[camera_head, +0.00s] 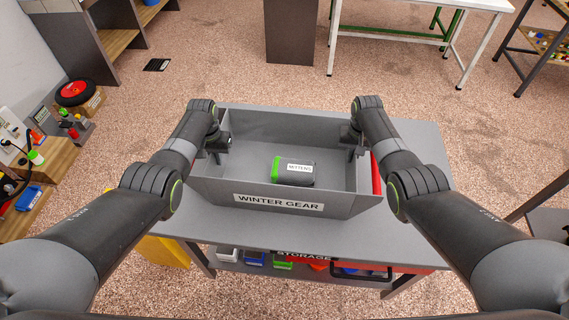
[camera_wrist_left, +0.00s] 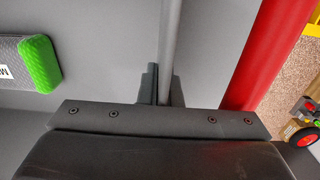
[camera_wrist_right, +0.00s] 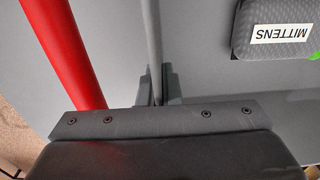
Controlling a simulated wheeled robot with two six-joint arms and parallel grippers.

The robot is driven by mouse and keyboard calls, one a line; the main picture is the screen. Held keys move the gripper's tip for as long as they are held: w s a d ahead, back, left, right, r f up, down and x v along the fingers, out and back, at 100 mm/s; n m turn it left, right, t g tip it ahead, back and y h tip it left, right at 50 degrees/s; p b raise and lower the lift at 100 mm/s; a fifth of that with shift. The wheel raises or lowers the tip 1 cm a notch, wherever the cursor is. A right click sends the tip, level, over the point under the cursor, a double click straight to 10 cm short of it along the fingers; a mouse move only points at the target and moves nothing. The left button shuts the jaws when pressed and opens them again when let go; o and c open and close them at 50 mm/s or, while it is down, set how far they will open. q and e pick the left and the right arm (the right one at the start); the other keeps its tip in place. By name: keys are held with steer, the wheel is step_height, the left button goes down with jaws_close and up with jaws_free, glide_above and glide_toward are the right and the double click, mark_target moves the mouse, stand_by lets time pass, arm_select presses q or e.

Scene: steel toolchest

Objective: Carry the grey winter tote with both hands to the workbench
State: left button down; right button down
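The grey tote (camera_head: 215,186), labelled "WINTER GEAR", is on the grey table (camera_head: 410,232); I cannot tell whether it touches the top. Inside lies a dark mittens pack (camera_head: 300,179) with a green end; it also shows in the left wrist view (camera_wrist_left: 38,62) and the right wrist view (camera_wrist_right: 272,22). My left gripper (camera_head: 217,150) is at the tote's left wall, with its fingers on either side of the wall's rim (camera_wrist_left: 170,45). My right gripper (camera_head: 354,146) is likewise around the right wall's rim (camera_wrist_right: 153,45). A red bar (camera_head: 376,174) runs outside the right wall.
A white-topped table (camera_head: 420,35) and a dark cabinet (camera_head: 291,30) stand at the back. A shelf with coloured bins (camera_head: 284,262) is below the grey table. Shelving (camera_head: 120,40) is at the left, a rack (camera_head: 540,45) at the right. The speckled floor behind is mostly clear.

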steer(key=shift+w+r, duration=0.1)
steer(key=shift+r, duration=0.15)
stand_by(0.4)
steer(key=shift+r+p, duration=0.8)
steer(key=shift+p, duration=0.25)
steer(key=shift+f, duration=0.1)
